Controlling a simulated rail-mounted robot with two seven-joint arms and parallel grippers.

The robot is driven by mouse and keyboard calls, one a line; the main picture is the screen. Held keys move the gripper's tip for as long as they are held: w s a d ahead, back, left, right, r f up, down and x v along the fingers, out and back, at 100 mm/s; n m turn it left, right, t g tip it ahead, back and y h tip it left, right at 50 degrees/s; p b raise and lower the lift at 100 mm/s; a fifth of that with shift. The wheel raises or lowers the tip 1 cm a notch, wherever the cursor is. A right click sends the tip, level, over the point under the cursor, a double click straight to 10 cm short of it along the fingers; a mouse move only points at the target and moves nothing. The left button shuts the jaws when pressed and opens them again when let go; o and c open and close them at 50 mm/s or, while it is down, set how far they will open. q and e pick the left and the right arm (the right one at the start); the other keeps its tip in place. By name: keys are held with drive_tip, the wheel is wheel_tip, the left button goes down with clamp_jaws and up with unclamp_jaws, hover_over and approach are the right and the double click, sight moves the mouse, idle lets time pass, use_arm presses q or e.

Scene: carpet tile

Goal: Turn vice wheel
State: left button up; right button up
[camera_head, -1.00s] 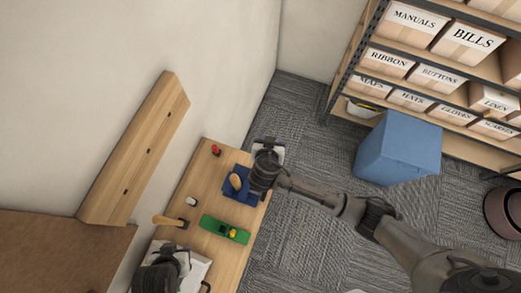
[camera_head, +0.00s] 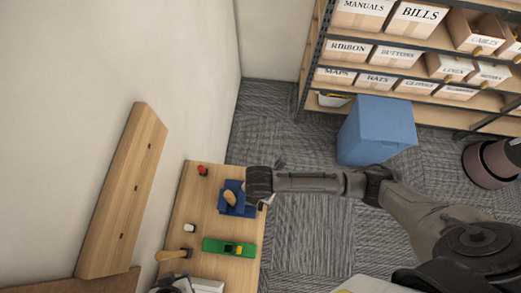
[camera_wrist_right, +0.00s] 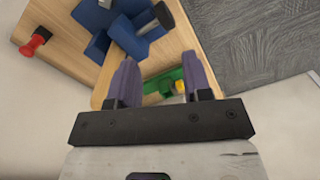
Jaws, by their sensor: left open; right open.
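The blue vice (camera_head: 237,208) sits on the wooden bench, with a tan rounded part on top. I cannot make out clearly which part is the wheel. My right gripper (camera_wrist_right: 160,65) is open and empty, its two purple fingers apart, with the vice beyond them. My left gripper (camera_head: 172,284) is open at the bottom edge, partly cut off.
The bench (camera_head: 190,215) also holds a green tool (camera_head: 215,245), a red object (camera_head: 202,170), a small white cylinder (camera_head: 189,228) and a wooden-handled tool (camera_head: 172,254). A wooden board (camera_head: 125,190) is on the wall. A blue bin (camera_head: 375,130) stands by the shelves. The carpet beside the bench is clear.

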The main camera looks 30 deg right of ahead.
sight(261, 205)
drive_tip(key=f+n, duration=0.1)
drive_tip(key=f, duration=0.3)
drive_tip(key=f+n, duration=0.2)
drive_tip(key=f, duration=0.3)
drive_tip(key=f+n, duration=0.1)
drive_tip(key=f, duration=0.3)
drive_tip(key=shift+s+d+f+n, duration=0.1)
drive_tip(key=shift+d+f+n, duration=0.1)
drive_tip(key=shift+f+n, duration=0.2)
clamp_jaws()
idle(0.3)
